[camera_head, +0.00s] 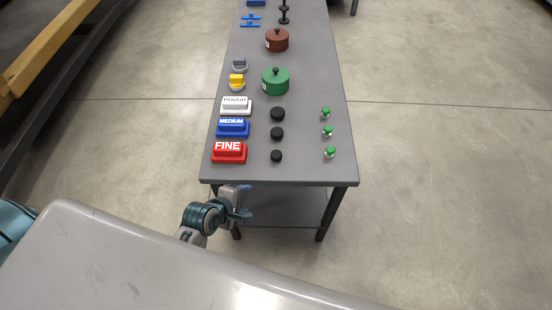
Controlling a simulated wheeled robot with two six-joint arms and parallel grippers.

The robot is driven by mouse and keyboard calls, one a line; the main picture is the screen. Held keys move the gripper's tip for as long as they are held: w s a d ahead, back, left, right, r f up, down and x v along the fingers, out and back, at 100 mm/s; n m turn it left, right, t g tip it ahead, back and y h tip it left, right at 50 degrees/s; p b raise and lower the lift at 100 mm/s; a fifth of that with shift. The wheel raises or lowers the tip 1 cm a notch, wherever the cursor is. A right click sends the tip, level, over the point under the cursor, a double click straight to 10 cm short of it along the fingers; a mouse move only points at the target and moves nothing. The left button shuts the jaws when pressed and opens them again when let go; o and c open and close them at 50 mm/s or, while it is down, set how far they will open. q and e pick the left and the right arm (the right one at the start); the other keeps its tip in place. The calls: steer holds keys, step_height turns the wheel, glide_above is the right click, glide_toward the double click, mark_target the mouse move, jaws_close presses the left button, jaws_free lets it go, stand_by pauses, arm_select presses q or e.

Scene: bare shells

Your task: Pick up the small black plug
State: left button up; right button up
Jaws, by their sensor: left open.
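Three round black plugs stand in a column on the long grey table (305,172). The small black plug (276,156) is nearest the front edge, the middle one (277,133) is behind it, and the largest (277,114) is farthest of the three. My left gripper (246,202) is open and empty. In the picture it shows just below the table's front edge, to the lower left of the small plug and apart from it. My right gripper is not in view.
Left of the plugs lie red FINE (229,153), blue MEDIUM (233,127) and white ROUGH (235,105) blocks. Green-topped pieces (329,152) stand on the right. Behind are a green lidded pot (275,82) and a brown one (277,40).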

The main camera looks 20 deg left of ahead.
mark_target(275, 155)
arm_select(q)
steer(key=w+d+r+n+t, duration=0.1)
steer(key=w+n, duration=0.2)
steer(key=n, duration=0.2)
steer(key=w+d+r+n+t+h, duration=0.1)
steer(key=w+r+n, duration=0.1)
steer(key=w+n, duration=0.2)
steer(key=w+d+r+n+t+b, duration=0.1)
steer(key=w+d+r+n+t, duration=0.1)
steer(key=w+n, duration=0.2)
steer(key=shift+w+r+n+h, duration=0.1)
steer(key=shift+w+n+h, duration=0.2)
steer(key=shift+n, duration=0.5)
steer(key=x, duration=0.5)
steer(key=shift+w+a, duration=0.15)
steer(key=shift+w, duration=0.3)
steer(key=c, duration=1.1)
